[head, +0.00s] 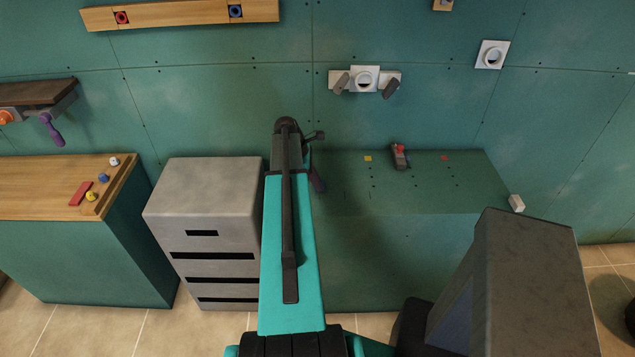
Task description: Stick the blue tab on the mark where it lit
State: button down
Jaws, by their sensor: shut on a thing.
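My teal and dark arm reaches up the middle of the head view. Its end is largely behind the arm itself, and I cannot make out my gripper's fingers. No blue tab shows; whether it is hidden behind my arm I cannot tell. The green worktop (420,195) to the right of my arm carries a small yellow square (368,158), a small red square (444,158) and several small dark dots. No mark on it looks lit in this picture.
A dark device with a red part (399,155) stands at the worktop's back. A white block (517,203) is at its right edge. A grey drawer cabinet (208,195) is left of my arm. A wooden-topped bench (40,185) holds several coloured knobs. White fittings (365,79) are on the wall.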

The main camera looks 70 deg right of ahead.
jog(key=shift+f, duration=0.2)
dwell(0.3)
jog(key=c, duration=1.8)
grip_release()
jog(key=shift+w+r, duration=0.1)
jog(key=shift+r, duration=0.1)
jog(key=b+v, duration=0.3)
jog(key=v, duration=1)
jog(key=shift+r+b, duration=0.25)
jog(key=shift+b, duration=0.05)
